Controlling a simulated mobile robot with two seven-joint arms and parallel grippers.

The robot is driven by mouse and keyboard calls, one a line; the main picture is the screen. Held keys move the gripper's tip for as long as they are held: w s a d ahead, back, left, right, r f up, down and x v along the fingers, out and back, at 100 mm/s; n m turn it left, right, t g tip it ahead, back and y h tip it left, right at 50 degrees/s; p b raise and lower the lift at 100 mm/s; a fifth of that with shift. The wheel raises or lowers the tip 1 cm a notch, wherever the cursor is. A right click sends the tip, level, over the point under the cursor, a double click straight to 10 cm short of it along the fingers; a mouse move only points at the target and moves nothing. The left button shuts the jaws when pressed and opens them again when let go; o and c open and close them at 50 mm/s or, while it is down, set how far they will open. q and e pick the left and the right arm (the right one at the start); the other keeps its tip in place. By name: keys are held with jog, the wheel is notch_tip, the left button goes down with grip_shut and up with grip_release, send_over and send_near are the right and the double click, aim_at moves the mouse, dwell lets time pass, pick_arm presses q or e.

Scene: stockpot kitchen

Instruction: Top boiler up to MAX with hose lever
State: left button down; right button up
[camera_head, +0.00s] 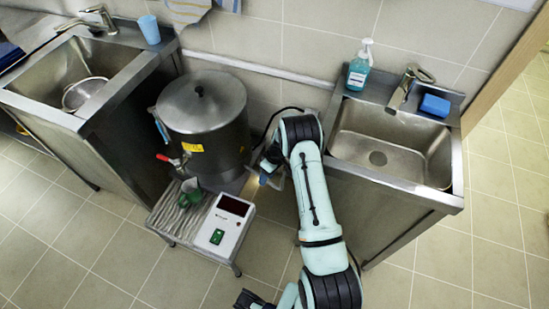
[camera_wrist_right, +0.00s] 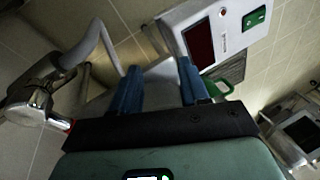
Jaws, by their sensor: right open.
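The boiler (camera_head: 200,125) is a big lidded steel pot with a yellow label, standing between the two sinks. A red-handled tap (camera_head: 170,160) sticks out low on its front left. My right gripper (camera_head: 270,172) is low beside the boiler's right side, close to a dark cable or hose. In the right wrist view its blue fingers (camera_wrist_right: 160,88) are apart, with nothing seen gripped between them. A pale hose (camera_wrist_right: 98,45) and a shiny metal fitting (camera_wrist_right: 28,105) show left of the fingers. A lever and MAX mark cannot be made out. My left gripper is not in view.
A white control box (camera_head: 225,222) with a dark display and green switch is on the low stand (camera_head: 165,222), beside a green cup-like object (camera_head: 190,190). The right sink (camera_head: 390,145) stands close to my arm. The left sink (camera_head: 75,75) holds a metal bowl.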

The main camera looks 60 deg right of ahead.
jog(key=s+d+r+n+t+b, duration=0.2)
jog(key=d+r+n, duration=0.1)
jog(key=d+r, duration=0.75)
jog(key=shift+h, duration=0.3)
jog(key=w+f, duration=0.1)
jog(key=f, duration=0.1)
jog(key=w+f, duration=0.1)
jog(key=f, duration=0.2)
jog(key=w+f, duration=0.1)
jog(key=f, duration=0.2)
jog(key=shift+w+d+f, duration=0.15)
jog(key=shift+d+f, duration=0.05)
jog(key=shift+d, duration=0.05)
grip_shut()
